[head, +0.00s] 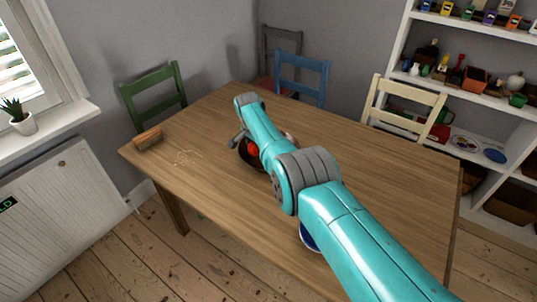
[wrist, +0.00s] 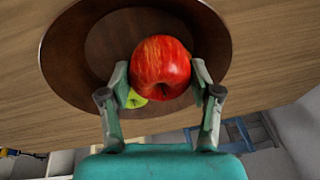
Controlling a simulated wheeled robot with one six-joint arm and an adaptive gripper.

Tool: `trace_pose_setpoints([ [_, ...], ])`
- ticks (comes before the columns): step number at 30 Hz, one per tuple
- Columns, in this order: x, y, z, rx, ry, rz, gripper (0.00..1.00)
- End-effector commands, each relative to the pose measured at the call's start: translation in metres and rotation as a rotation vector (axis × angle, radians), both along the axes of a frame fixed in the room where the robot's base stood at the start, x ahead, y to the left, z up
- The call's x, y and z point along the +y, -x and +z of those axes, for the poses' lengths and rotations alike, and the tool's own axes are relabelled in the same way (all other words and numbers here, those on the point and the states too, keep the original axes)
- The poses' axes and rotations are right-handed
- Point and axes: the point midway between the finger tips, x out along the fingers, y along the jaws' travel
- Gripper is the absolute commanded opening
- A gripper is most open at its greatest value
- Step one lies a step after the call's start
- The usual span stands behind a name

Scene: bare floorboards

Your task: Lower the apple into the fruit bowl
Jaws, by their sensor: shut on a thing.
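The red apple (wrist: 160,62) is between the two fingers of my gripper (wrist: 160,78) in the wrist view. The fingers are shut on its sides. The dark brown round fruit bowl (wrist: 75,60) lies behind the apple, which is over its inside. I cannot tell whether the apple touches the bowl. A yellow-green fruit (wrist: 136,99) shows beside the left finger, partly hidden by the apple and finger. In the head view the apple (head: 253,149) shows as a red patch over the dark bowl (head: 247,161), and my arm hides much of both.
The wooden table (head: 210,125) has free room on the left and right. A brush (head: 148,138) lies at its left end near pale crumbs (head: 187,158). A blue-rimmed dish (head: 308,238) is partly hidden by my arm at the near edge. Chairs stand around the far side.

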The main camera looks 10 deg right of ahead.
Motion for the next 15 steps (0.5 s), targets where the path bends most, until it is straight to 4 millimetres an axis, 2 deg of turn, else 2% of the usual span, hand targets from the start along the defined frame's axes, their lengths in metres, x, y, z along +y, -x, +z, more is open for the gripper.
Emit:
trace_pose_setpoints([
  [15, -0.0030, 0.0012, -0.0062, -0.001, 0.000, 0.000, 0.26],
])
